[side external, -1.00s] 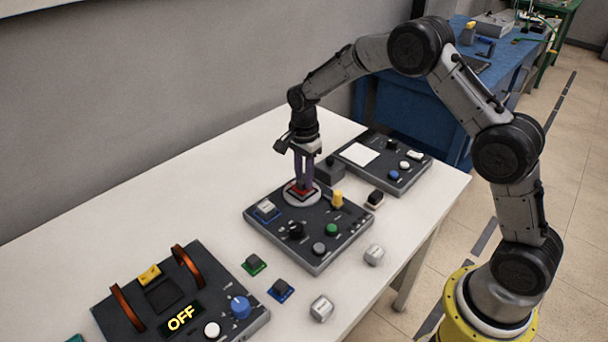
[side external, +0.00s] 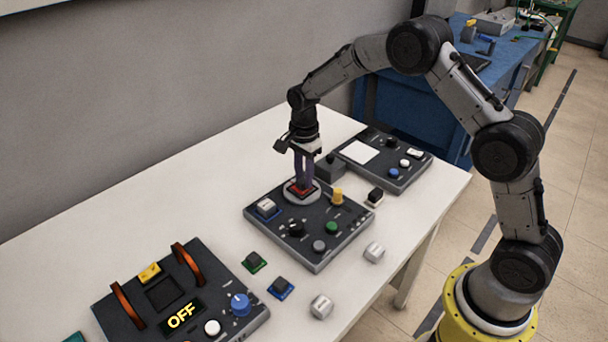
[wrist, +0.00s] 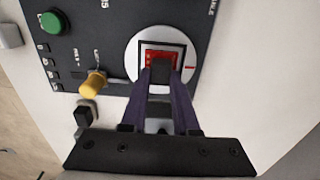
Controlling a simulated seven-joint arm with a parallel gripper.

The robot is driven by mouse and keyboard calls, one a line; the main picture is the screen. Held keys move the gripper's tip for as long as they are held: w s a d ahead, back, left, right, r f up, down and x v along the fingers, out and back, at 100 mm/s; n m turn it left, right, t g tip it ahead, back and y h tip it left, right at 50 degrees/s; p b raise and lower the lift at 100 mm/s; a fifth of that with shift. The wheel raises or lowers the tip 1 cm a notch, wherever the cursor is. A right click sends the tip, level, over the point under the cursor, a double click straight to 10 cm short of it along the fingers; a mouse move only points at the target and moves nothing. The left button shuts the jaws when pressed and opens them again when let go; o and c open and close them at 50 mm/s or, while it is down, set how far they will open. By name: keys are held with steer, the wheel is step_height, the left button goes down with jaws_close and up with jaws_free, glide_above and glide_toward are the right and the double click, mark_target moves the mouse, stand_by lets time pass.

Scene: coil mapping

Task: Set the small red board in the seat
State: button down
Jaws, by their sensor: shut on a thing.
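The small red board (wrist: 160,53) carries a dark block, and my gripper (wrist: 164,74) is shut on that block. In the side view my gripper (side external: 304,183) points straight down over the middle panel, with the red board (side external: 297,190) at its tips. The board is within the dark square outline of the seat, on a round white disc (wrist: 136,72); the disc also shows in the side view (side external: 291,197). The board looks roughly square with the outline. The fingers hide part of it, and I cannot tell whether it lies fully flat.
The middle panel (side external: 318,258) has a yellow knob (side external: 337,196), a green button (side external: 331,228) and a blue-based white block (side external: 266,207) near the disc. A panel with two copper coils (side external: 187,264) stands front left. Small green and blue boards and grey cubes lie loose between.

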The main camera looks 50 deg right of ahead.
steer(key=shift+c, duration=0.5)
jaws_free()
steer(key=shift+r, duration=3.55)
